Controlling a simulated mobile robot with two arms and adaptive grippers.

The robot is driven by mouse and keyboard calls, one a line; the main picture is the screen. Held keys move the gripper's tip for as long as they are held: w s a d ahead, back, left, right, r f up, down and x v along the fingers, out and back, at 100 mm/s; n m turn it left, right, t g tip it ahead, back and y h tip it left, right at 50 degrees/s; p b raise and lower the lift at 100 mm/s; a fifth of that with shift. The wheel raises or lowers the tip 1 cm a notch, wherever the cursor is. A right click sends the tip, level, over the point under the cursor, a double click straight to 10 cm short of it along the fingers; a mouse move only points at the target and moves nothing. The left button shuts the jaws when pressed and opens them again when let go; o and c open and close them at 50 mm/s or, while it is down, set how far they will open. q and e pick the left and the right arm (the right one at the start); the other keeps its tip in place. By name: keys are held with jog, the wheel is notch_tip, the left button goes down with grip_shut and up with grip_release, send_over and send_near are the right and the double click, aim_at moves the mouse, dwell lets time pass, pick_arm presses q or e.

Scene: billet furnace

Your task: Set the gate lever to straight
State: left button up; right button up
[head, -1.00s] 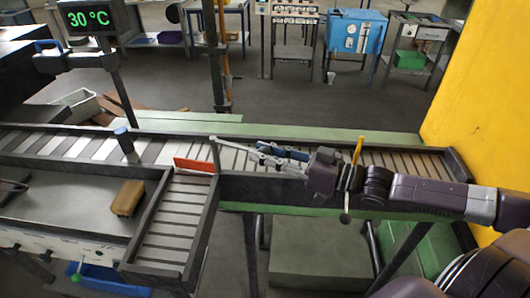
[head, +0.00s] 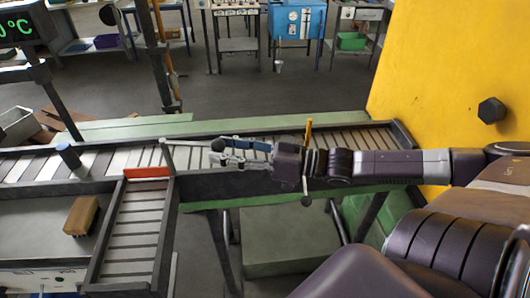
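The gate is an orange-red plate (head: 147,172) across the upper end of the side roller chute, where it meets the main conveyor. A thin grey lever post (head: 170,158) stands at the plate's right end, with a thin bar reaching right from its top toward my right gripper. My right gripper (head: 214,152) comes in from the right above the conveyor's near rail, pointing left. Its two fingers are apart, with their tips a short way right of the post. Contact with the bar is too small to tell. My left gripper is not in view.
The main roller conveyor (head: 100,160) runs across the view, with a dark blue cylinder (head: 68,156) on its left part. A brown block (head: 81,215) lies on the table left of the side chute (head: 133,235). A yellow wall (head: 440,80) bounds the right.

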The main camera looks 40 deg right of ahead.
jog(key=v, duration=0.9)
jog(key=shift+s+d, duration=0.2)
jog(key=shift+s, duration=0.1)
dwell(0.4)
dwell(0.5)
